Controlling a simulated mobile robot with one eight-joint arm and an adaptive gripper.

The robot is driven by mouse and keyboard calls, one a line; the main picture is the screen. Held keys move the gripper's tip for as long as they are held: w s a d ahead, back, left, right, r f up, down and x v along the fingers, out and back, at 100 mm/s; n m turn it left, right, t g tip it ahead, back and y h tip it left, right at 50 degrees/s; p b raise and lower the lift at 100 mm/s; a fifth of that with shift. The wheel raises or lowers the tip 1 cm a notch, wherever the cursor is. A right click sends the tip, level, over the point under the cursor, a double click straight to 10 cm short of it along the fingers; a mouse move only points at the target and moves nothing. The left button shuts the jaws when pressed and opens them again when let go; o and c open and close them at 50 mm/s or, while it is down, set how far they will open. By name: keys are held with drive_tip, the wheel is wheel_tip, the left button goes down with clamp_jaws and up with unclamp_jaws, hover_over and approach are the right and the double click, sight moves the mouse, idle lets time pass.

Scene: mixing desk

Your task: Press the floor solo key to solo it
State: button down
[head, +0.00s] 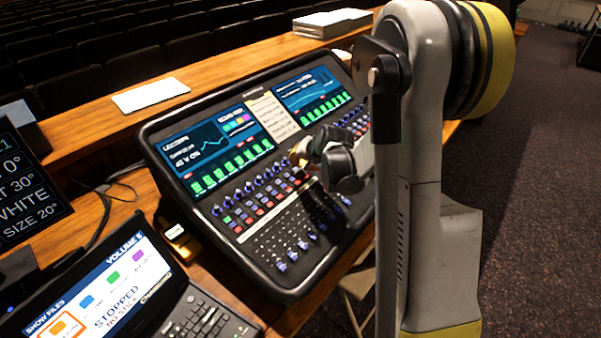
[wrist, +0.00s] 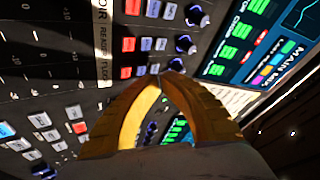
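The mixing desk (head: 236,260) stands on the wooden counter, with a bank of small red, white and blue keys (head: 262,207) below its two screens. My gripper (head: 299,153) is over the right-middle of the desk, partly hidden by my arm. In the wrist view, its yellow fingers (wrist: 173,74) meet at the tips with nothing between them. The tips are over the desk near red keys (wrist: 128,45), white keys and dark knobs. A light label strip (wrist: 103,45) carries partly readable words, seemingly including "FLOOR". I cannot tell which key is the floor solo key, or whether the fingertips touch the desk.
A laptop-like console (head: 110,290) is at the front left, with a dark text screen (head: 25,190) behind it. Paper (head: 150,95) and a white stack (head: 330,22) lie on the back ledge. Faders and knobs crowd the desk. Dark carpet is open at right.

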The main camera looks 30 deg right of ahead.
drive_tip(key=shift+f, duration=0.1)
drive_tip(key=shift+f+b, duration=0.3)
drive_tip(key=shift+b, duration=0.2)
drive_tip(key=shift+f, duration=0.25)
idle(0.3)
drive_tip(key=shift+r, duration=0.7)
drive_tip(key=shift+s+r+p, duration=0.15)
drive_tip(key=shift+r+p, duration=0.8)
drive_tip(key=shift+r, duration=0.3)
drive_tip(key=shift+s+r+p, duration=0.15)
drive_tip(key=shift+r+p, duration=0.8)
drive_tip(key=shift+r, duration=0.3)
